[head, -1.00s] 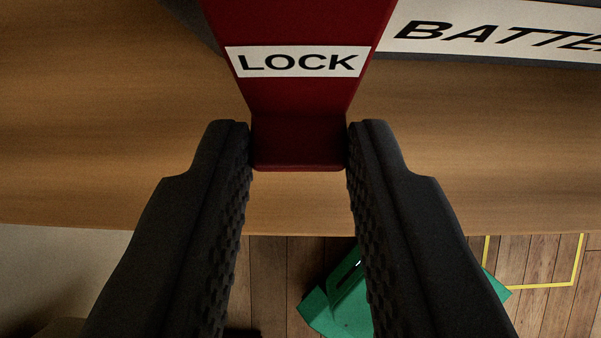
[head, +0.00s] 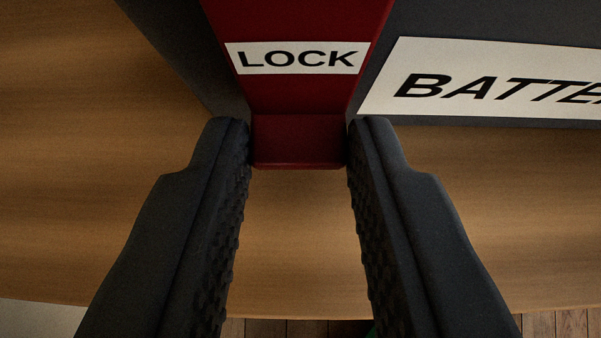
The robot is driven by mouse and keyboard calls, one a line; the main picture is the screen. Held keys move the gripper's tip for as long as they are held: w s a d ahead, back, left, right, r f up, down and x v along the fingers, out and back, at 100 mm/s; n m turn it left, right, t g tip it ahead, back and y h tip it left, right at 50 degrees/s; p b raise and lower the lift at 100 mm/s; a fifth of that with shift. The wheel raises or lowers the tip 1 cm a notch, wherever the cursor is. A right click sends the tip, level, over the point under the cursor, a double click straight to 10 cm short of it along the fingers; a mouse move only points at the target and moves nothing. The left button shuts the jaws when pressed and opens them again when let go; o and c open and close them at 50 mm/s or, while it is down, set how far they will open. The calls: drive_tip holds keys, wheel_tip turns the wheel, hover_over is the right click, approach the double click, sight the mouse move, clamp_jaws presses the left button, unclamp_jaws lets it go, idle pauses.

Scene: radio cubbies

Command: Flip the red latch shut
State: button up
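The red latch (head: 302,95) with a white LOCK label comes down from the top centre of the head view. Its lower lip sits between the fingertips of my gripper (head: 299,140). Both black fingers touch or nearly touch the sides of the lip, so my gripper is shut on the latch. A dark grey box (head: 425,22) with a white BATTERY label, cut off at the right edge, lies right behind the latch. The latch's upper end is out of view.
A wooden surface (head: 80,220) fills most of the view around and below the box. Its front edge runs along the bottom, with a strip of plank floor (head: 290,328) beyond it. The wood left of the latch is clear.

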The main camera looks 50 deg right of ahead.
drive_tip(key=o, duration=0.4)
drive_tip(key=shift+c, duration=0.2)
drive_tip(key=shift+a+r, duration=0.1)
drive_tip(key=p+v, duration=0.2)
drive_tip(key=v, duration=1.1)
drive_tip(key=shift+s+a, duration=0.15)
drive_tip(key=shift+s, duration=0.1)
drive_tip(key=shift+r, duration=0.1)
